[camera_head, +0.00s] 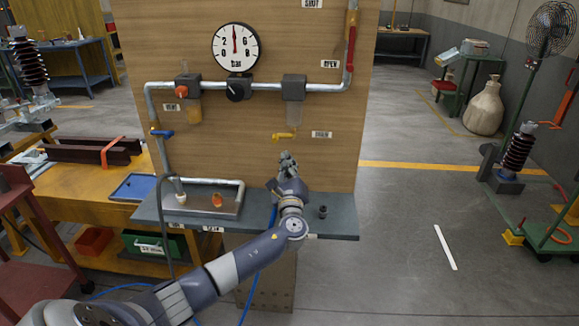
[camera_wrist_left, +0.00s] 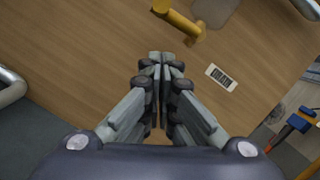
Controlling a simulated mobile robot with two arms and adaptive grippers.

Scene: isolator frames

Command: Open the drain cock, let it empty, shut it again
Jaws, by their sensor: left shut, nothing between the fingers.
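The yellow drain cock (camera_head: 284,136) sticks out under the clear bowl (camera_head: 297,116) at the right of the pipework on the wooden panel (camera_head: 235,130). A label (camera_head: 321,134) is to its right. My left gripper (camera_head: 287,158) is shut and empty, just below the cock and apart from it. In the left wrist view the shut fingertips (camera_wrist_left: 161,58) point at the bare panel, and the yellow cock (camera_wrist_left: 178,20) is beyond them at the top, with the label (camera_wrist_left: 221,77) to the right. My right gripper is not in view.
A grey shelf (camera_head: 340,220) juts out below the panel, with a small dark fitting (camera_head: 323,212) on it. A tray (camera_head: 200,205) holds an orange item (camera_head: 217,200). A pressure gauge (camera_head: 236,47), orange knob (camera_head: 182,91) and blue-handled valve (camera_head: 162,133) are on the panel.

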